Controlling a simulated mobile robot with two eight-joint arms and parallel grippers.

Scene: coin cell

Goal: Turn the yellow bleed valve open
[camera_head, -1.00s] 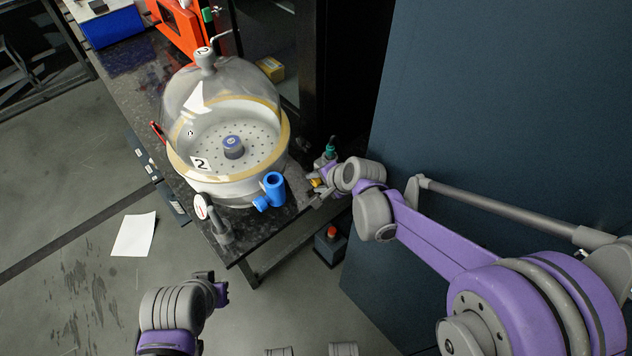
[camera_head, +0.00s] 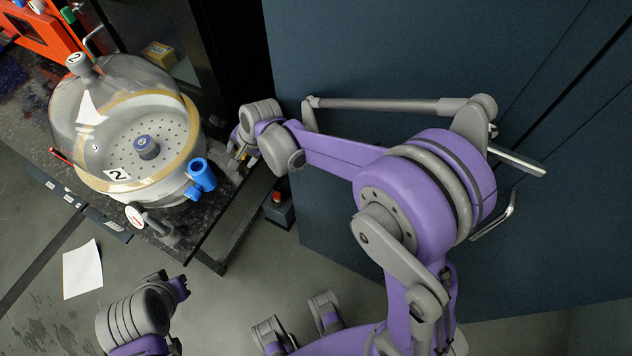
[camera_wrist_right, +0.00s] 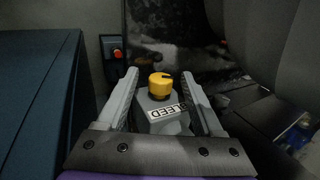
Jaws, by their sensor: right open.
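The yellow bleed valve (camera_wrist_right: 160,86) is a round knob on a grey block with a "BLEED" label (camera_wrist_right: 166,112) in the right wrist view. My right gripper (camera_wrist_right: 162,80) is open, with one finger on each side of the knob and block. Gaps show between the knob and both fingers. In the head view my right gripper (camera_head: 240,148) is at the bench edge, right of the glass chamber, and my wrist partly hides it and the valve. My left gripper (camera_head: 170,284) is low at the left, away from the bench; its fingers cannot be made out.
The glass dome chamber (camera_head: 112,90) stands on the dark bench. A blue valve (camera_head: 202,175) and a gauge (camera_head: 135,215) are at its front. A red-buttoned box (camera_head: 279,209) is below the bench edge. A dark blue cabinet (camera_head: 400,60) stands close behind my right arm.

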